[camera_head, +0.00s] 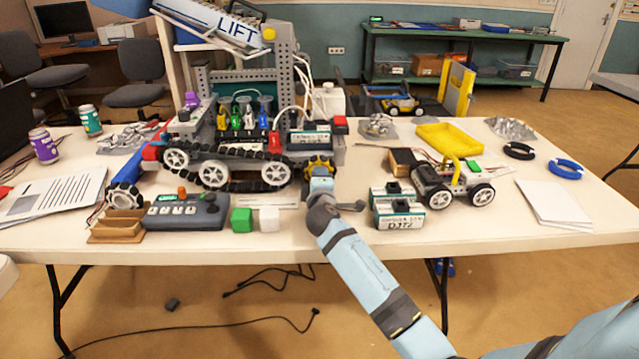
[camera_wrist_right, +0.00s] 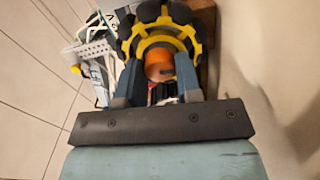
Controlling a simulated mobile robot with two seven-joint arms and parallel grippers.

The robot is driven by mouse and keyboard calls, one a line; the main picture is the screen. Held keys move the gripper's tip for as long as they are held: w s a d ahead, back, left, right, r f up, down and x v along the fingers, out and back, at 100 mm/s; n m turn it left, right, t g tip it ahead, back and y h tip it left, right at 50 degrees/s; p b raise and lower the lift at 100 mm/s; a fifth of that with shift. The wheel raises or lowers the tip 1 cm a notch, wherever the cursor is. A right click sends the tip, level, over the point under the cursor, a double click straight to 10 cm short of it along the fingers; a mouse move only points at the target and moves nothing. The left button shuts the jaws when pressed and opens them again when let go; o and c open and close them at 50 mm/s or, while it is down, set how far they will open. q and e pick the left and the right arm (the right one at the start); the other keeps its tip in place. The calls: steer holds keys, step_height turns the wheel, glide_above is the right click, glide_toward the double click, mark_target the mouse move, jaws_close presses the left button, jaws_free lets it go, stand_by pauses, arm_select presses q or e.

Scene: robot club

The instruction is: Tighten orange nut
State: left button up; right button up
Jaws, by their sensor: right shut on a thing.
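The orange nut (camera_wrist_right: 158,70) sits at the middle of a black wheel with a yellow rim (camera_wrist_right: 163,37) in the right wrist view. My right gripper (camera_wrist_right: 160,77) has one grey-blue finger on each side of the nut and is shut on it. In the head view my right gripper (camera_head: 320,174) reaches the yellow-rimmed wheel (camera_head: 319,163) at the front right of the tracked robot (camera_head: 236,167). The nut is hidden there behind the gripper. My left gripper is not in view.
Green (camera_head: 242,219) and white (camera_head: 269,219) cubes and a control box (camera_head: 187,212) lie left of my right arm. Battery packs (camera_head: 399,212) and a small wheeled car (camera_head: 452,186) stand close on its right.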

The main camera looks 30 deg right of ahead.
steer(key=shift+f+m, duration=0.1)
steer(key=shift+m, duration=0.3)
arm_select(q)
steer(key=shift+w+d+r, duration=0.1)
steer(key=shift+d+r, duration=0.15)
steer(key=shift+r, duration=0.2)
arm_select(e)
steer(key=o, duration=0.9)
steer(key=shift+o, duration=0.2)
steer(key=shift+s+a, duration=0.1)
steer(key=shift+s, duration=0.05)
steer(key=p+v, duration=0.2)
steer(key=v, duration=1.1)
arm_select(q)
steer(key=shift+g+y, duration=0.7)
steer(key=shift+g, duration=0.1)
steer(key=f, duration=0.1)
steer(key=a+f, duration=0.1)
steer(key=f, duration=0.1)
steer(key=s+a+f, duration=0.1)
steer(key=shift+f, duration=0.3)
arm_select(e)
steer(key=shift+s+a, duration=0.15)
